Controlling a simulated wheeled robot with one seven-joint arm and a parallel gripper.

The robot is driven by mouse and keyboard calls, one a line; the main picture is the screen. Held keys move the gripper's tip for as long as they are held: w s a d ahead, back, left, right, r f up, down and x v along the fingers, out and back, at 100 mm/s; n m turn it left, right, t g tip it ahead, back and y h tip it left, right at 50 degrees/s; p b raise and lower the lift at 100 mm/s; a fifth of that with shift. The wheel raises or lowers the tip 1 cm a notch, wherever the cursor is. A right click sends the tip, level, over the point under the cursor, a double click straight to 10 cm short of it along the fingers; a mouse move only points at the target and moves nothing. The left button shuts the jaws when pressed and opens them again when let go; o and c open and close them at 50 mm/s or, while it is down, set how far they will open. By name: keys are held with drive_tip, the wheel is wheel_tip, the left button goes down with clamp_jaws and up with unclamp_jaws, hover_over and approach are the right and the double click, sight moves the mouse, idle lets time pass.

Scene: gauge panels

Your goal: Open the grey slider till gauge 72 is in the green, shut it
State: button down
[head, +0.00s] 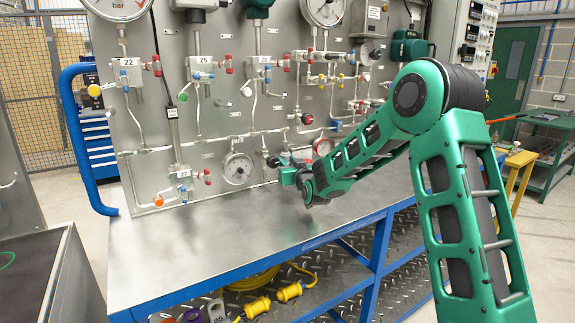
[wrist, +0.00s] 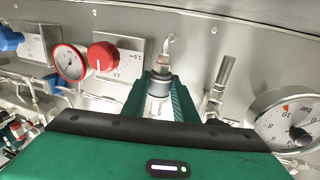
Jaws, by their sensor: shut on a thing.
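My gripper (wrist: 160,95) is shut on a light grey fitting (wrist: 160,86) with a dark collar, which I take to be the grey slider. A thin bent pipe rises from the fitting. In the head view my gripper (head: 285,176) is at the lower part of the panel, and my wrist hides most of what it holds. I cannot read the number 72 on any gauge. A white gauge (wrist: 291,121) at the right of the wrist view is partly cut off; its needle against any green band cannot be read. It seems to be the white gauge (head: 238,168) left of my gripper.
A red-rimmed gauge (wrist: 70,62) and a red knob (wrist: 103,56) sit close beside my gripper. A grey lever-like part (wrist: 218,84) stands on the other side. Pipes and valves crowd the panel (head: 215,100). The metal bench top (head: 190,245) below is clear.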

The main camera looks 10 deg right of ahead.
drive_tip(key=shift+r, duration=1.7)
drive_tip(key=c, duration=1.4)
unclamp_jaws()
approach(287, 154)
drive_tip(key=shift+s+d+r, duration=0.1)
drive_tip(key=shift+s+r, duration=0.2)
drive_tip(key=shift+s, duration=0.05)
